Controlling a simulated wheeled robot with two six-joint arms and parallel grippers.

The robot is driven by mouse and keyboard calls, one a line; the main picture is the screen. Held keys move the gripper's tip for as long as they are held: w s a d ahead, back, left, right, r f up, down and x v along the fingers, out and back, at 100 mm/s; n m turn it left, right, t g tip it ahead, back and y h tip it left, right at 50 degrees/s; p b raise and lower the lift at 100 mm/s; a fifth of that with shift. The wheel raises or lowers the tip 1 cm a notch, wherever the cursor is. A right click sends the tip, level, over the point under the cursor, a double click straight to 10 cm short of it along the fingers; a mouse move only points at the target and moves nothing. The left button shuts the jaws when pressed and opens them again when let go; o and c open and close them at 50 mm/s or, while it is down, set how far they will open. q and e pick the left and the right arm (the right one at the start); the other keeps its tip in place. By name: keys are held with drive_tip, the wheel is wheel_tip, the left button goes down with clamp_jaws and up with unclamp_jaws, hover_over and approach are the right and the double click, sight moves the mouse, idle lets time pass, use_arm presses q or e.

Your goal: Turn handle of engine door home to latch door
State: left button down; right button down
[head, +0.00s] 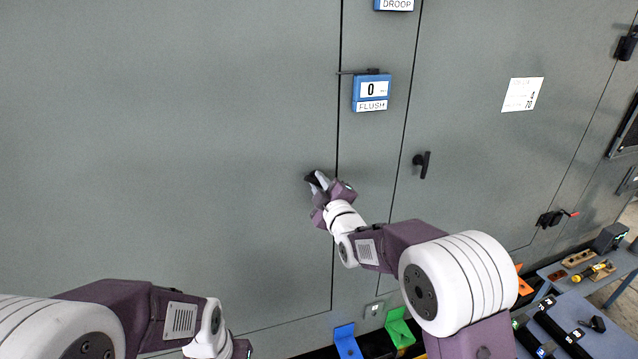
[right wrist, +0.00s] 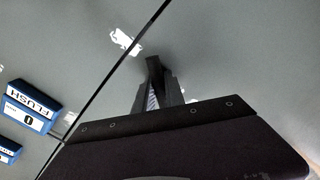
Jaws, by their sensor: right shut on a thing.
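The engine door (head: 180,150) is a large grey panel, and its edge runs along a dark seam with the neighbouring panel. It looks about level with that panel. The door's black handle (head: 310,179) is just left of the seam, mostly hidden by my right gripper (head: 318,182). That gripper is shut on the handle, which also shows dark between the fingers in the right wrist view (right wrist: 154,70). The handle's exact angle is hard to tell. My left gripper (head: 242,349) is low in the head view, away from the door handle, and its fingers are cut off.
A blue gauge (head: 371,93) reading 0 and FLUSH sits across the seam above the handle; another marked DROOP (head: 395,4) is higher. A second black handle (head: 422,164) is on a panel to the right. A table (head: 595,285) with tools stands at lower right.

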drive_tip(key=shift+f+m+b, duration=0.15)
drive_tip(key=shift+m+b, duration=0.65)
drive_tip(key=shift+b, duration=0.3)
drive_tip(key=m+b, duration=0.2)
drive_tip(key=shift+m+b, duration=0.3)
drive_tip(key=m+b, duration=0.3)
drive_tip(key=m, duration=0.1)
drive_tip(key=shift+m+b, duration=0.3)
drive_tip(key=shift+b, duration=0.05)
drive_tip(key=m+b, duration=0.2)
drive_tip(key=m, duration=0.2)
drive_tip(key=shift+b, duration=0.4)
drive_tip(key=m+b, duration=0.2)
drive_tip(key=m, duration=0.3)
drive_tip(key=c, duration=1.3)
unclamp_jaws()
drive_tip(key=shift+c, duration=0.2)
